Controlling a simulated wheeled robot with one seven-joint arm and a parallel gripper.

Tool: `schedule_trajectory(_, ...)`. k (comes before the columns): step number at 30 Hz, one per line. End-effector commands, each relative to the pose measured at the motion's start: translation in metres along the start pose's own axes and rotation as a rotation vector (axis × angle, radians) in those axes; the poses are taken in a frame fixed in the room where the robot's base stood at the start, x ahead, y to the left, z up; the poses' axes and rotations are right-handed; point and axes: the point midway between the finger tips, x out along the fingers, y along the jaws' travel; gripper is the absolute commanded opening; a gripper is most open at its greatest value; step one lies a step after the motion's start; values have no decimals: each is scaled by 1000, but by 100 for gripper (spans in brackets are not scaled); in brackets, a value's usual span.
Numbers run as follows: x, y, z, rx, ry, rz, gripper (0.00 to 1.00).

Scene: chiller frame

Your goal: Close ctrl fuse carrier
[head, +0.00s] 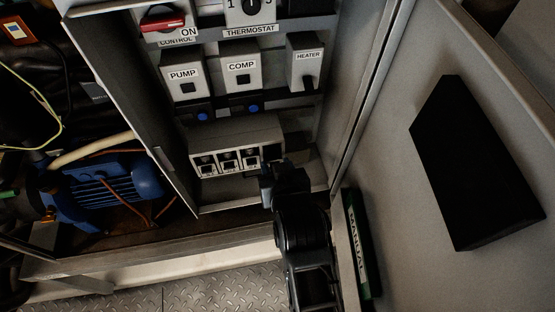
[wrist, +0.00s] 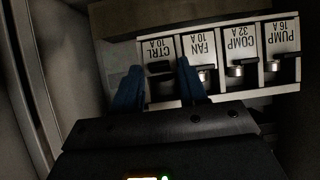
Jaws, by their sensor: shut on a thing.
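The ctrl fuse carrier (wrist: 160,70) is at the left end of the fuse row in the wrist view, under an upside-down label CTRL 10 A. My gripper (wrist: 160,66) has one blue finger on each side of it and is shut on it. Part of the carrier between the fingers is dark, so I cannot tell its exact angle. In the head view my gripper (head: 270,180) is at the right end of the fuse block (head: 240,133) and hides the ctrl carrier there.
The fan (wrist: 204,75), comp (wrist: 236,71) and pump (wrist: 273,66) carriers sit beside it. The cabinet's right wall and open door (head: 400,210) are close to my arm. A green manual (head: 358,240) is by the door. Pump, comp and heater switches are above.

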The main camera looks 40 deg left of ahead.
Motion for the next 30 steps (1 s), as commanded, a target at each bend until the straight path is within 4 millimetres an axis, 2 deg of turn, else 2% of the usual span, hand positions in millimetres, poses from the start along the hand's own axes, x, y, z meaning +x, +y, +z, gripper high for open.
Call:
schedule_trajectory(1, -2, 0, -8, 0, -22, 1, 12)
schedule_trajectory(7, 0, 1, -11, 0, -99, 2, 12)
schedule_trajectory(29, 5, 0, -11, 0, -162, 0, 12)
schedule_trajectory(30, 5, 0, -11, 0, -162, 0, 45)
